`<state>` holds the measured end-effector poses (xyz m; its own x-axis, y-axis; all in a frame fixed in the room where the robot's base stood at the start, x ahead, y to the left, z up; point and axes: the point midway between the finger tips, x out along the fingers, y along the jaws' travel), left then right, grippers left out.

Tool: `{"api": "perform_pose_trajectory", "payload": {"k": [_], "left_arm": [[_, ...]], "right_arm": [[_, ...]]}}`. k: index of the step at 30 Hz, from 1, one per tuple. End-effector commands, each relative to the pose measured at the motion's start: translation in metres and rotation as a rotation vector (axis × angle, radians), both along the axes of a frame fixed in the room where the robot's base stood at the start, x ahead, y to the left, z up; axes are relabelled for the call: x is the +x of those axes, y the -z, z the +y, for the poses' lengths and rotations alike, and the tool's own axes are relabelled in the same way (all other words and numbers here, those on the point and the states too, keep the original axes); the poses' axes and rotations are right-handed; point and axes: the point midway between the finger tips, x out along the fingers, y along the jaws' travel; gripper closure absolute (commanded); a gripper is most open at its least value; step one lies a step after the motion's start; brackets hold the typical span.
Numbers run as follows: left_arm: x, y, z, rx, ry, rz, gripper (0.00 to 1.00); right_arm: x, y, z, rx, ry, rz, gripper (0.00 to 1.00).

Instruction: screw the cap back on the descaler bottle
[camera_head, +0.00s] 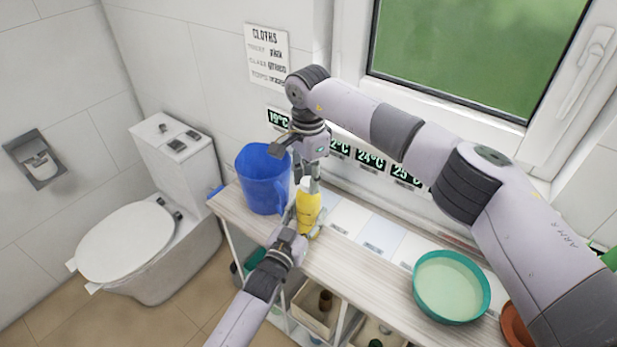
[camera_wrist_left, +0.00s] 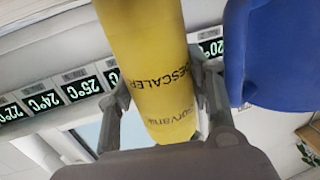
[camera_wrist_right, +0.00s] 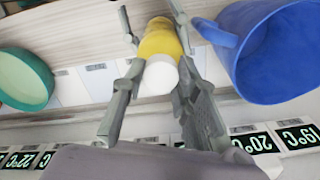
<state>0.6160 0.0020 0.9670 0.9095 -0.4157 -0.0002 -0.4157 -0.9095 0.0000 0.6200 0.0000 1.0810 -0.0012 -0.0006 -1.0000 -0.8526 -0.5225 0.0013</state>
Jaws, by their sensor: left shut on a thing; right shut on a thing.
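The white cap (camera_wrist_right: 159,77) is at the top of the bottle (camera_wrist_right: 160,40) in the right wrist view. My right gripper (camera_head: 312,180) comes from above and is shut on the cap, one finger on each side. I cannot tell how far the cap is threaded.
The blue jug (camera_head: 262,180) stands close left of the bottle, its handle towards it. A teal bowl (camera_head: 486,292) stands further right on the wooden shelf (camera_head: 345,262). Temperature displays (camera_head: 370,156) line the wall behind. The shelf between bottle and bowl is mostly free.

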Motion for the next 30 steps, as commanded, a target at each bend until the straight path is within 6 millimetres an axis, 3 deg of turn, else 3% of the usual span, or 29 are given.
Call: {"api": "perform_pose_trajectory", "payload": {"k": [8, 30], "left_arm": [[-0.0005, 0.0002, -0.0006, 0.001, 0.001, 0.0, 1.0], [-0.0009, 0.0003, -0.0012, 0.001, 0.002, 0.0, 1.0]], "right_arm": [[0.0008, -0.0006, 0.0004, 0.002, 0.09, -0.003, 1.0], [0.0017, 0.0002, 0.0001, 0.003, 1.547, -0.004, 1.0]]}}
